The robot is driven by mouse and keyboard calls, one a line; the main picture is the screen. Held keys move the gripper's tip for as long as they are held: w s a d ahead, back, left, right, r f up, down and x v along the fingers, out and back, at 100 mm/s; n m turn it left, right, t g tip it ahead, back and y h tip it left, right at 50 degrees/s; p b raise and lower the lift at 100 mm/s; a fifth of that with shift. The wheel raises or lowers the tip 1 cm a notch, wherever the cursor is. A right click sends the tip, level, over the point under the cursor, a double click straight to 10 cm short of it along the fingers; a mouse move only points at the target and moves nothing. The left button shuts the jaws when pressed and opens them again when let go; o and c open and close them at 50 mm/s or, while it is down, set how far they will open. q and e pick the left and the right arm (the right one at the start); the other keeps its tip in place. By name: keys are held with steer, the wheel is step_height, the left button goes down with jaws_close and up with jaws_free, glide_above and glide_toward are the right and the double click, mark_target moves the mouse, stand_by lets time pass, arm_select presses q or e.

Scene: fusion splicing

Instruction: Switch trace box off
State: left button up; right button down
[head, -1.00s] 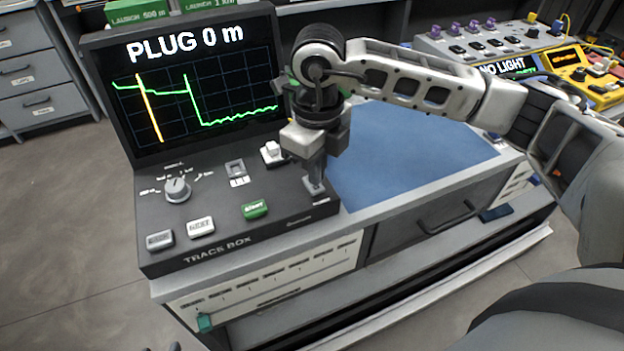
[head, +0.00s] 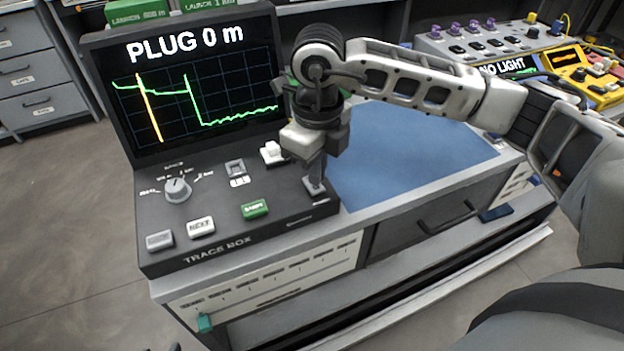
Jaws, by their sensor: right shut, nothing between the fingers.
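The trace box (head: 218,252) stands at the left of the bench. Its screen (head: 195,85) is lit, reading "PLUG 0 m" with a green trace and an orange line. Its panel has a round knob (head: 177,189), a small slot-like switch (head: 236,168), a white rocker (head: 272,152), a grey button (head: 159,240), a white NEXT button (head: 200,226) and a green START button (head: 254,209). My right gripper (head: 315,186) is shut and empty, pointing down at the panel's front right corner. Its tips cover the control there; contact is unclear. My left gripper is not in view.
A blue mat (head: 405,150) covers the bench right of the box, partly behind my right arm. A grey unit with purple-topped parts (head: 475,42) and a yellow device (head: 590,75) stand at the back right. Drawers (head: 425,220) are below the bench top.

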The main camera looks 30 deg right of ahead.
mark_target(316, 188)
steer(key=shift+f+b, duration=0.95)
steer(key=shift+f, duration=0.1)
stand_by(0.6)
steer(key=shift+r, duration=0.1)
steer(key=shift+r+p, duration=2.2)
steer(key=shift+r, duration=1.3)
steer(key=shift+f, duration=0.1)
